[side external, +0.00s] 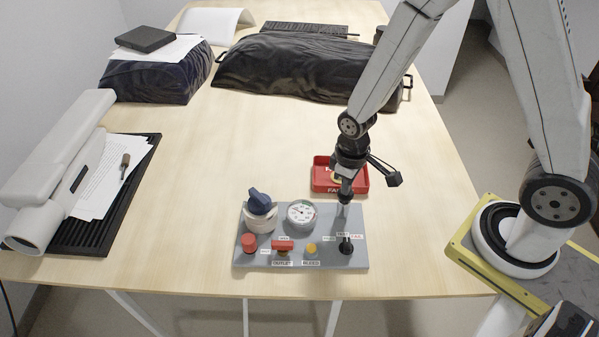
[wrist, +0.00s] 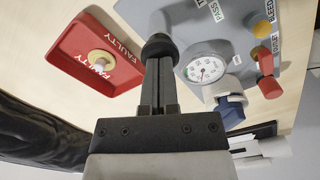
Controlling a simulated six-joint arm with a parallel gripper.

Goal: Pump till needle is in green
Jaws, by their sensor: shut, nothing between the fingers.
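The grey panel (side external: 327,233) lies on the table. Its round white gauge (side external: 301,212) also shows in the wrist view (wrist: 206,68); the needle is too small to read against any green band. My gripper (side external: 345,198) is shut and empty, pointing down over the panel's back right corner. In the wrist view its fingertips (wrist: 160,62) are together at a dark rounded knob (wrist: 158,45) on a grey post; I cannot tell whether they touch it. A blue knob (side external: 260,201) on a white body stands left of the gauge.
A red outlet handle (side external: 283,245), a yellow bleed knob (side external: 311,248), a red knob (side external: 249,242) and a black switch (side external: 346,245) line the panel's front. A red FAULTY tray (side external: 320,187) sits behind, holding a pale round piece (wrist: 100,58).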

